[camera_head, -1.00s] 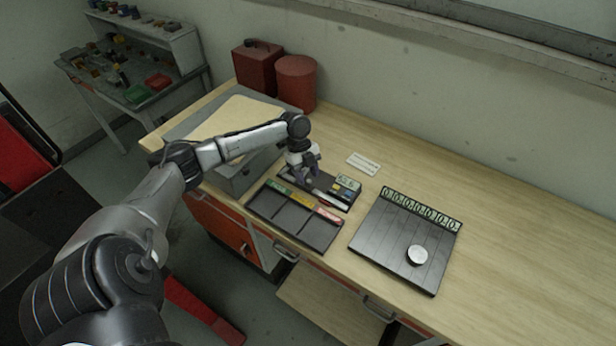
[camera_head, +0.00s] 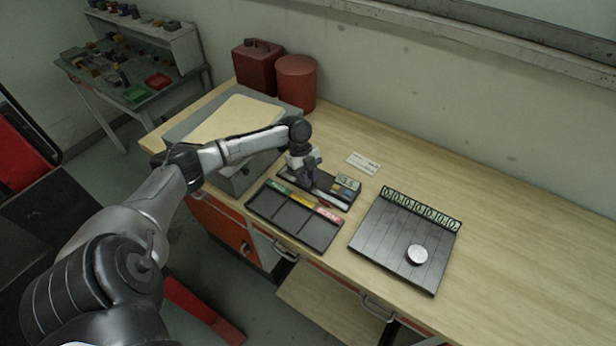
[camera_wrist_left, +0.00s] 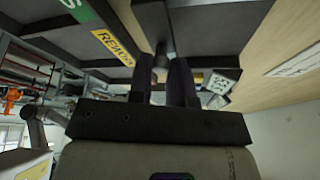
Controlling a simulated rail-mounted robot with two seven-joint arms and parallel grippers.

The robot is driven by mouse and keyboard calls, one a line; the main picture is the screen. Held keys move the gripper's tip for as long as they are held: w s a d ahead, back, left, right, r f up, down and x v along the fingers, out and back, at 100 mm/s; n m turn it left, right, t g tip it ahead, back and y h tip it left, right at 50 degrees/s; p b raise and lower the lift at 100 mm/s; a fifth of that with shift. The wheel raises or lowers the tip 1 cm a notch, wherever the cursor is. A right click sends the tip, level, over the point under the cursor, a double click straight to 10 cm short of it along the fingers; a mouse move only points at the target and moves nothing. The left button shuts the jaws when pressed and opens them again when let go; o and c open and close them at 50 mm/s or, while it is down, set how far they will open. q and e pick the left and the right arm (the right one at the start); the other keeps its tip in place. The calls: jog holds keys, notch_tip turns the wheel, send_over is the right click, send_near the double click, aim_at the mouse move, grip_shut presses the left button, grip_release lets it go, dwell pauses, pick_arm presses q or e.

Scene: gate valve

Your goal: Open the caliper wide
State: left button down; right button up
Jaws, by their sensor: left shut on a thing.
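The caliper (camera_head: 329,195) lies on a dark stand on the bench. Its pale bar shows to the right of my gripper, and a small display (camera_head: 347,182) with digits stands at the stand's right end. My left gripper (camera_head: 309,183) points down at the left part of the stand and is shut on part of the caliper. In the left wrist view my two dark fingers (camera_wrist_left: 174,82) are close together around a small dark part, which they mostly hide. My right gripper is not in view.
In front of the stand is a black tray (camera_head: 322,238) with three compartments labelled green, yellow and red. To the right is a dark slatted board (camera_head: 388,250) with a round silver disc (camera_head: 417,254). A white card (camera_head: 363,163) lies behind. The bench's right side is clear.

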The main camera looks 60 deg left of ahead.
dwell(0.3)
pick_arm(q)
jog(key=shift+w+d+r+p, duration=0.15)
jog(key=shift+w+d+p, duration=0.25)
jog(key=shift+d+p, duration=0.25)
jog(key=shift+d, duration=0.25)
jog(key=c, duration=1.1)
grip_release()
jog(key=shift+o, duration=0.2)
jog(key=shift+a, duration=0.1)
jog(key=b+v, duration=0.1)
jog(key=v, duration=1.2)
jog(key=shift+a+r, duration=0.2)
jog(key=shift+r, duration=0.05)
